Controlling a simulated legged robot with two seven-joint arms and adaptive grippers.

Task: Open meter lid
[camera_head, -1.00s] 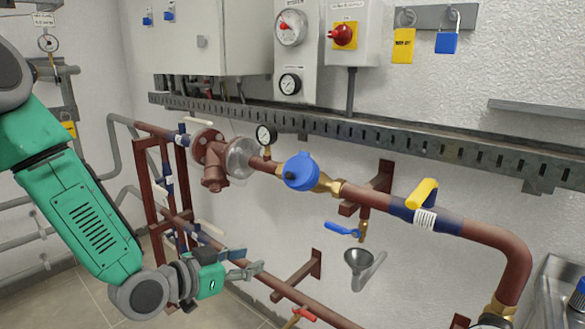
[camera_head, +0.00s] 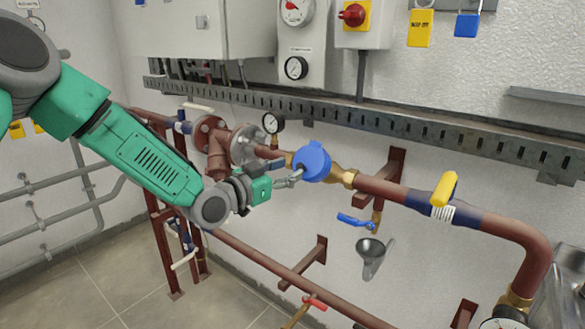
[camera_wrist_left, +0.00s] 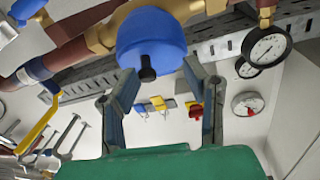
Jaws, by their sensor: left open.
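The water meter's round blue lid (camera_head: 312,161) sits closed on the brass fitting of the red-brown pipe in the head view. The blue lid (camera_wrist_left: 152,45) also shows large at the top middle of the left wrist view, with a small black knob (camera_wrist_left: 148,74) on its near edge. My left gripper (camera_head: 298,176) is just left of the lid in the head view. In the left wrist view its two fingers (camera_wrist_left: 158,90) are apart, and the lid's knob shows between them. I cannot tell whether a finger touches the lid. My right gripper is not in view.
The red-brown pipe (camera_head: 385,188) runs right to a yellow-handled valve (camera_head: 444,190). A small pressure gauge (camera_head: 273,123) stands on the pipe behind my left gripper. A blue-handled tap (camera_head: 357,220) and a funnel (camera_head: 371,253) are below. A perforated rail (camera_head: 400,118) crosses above.

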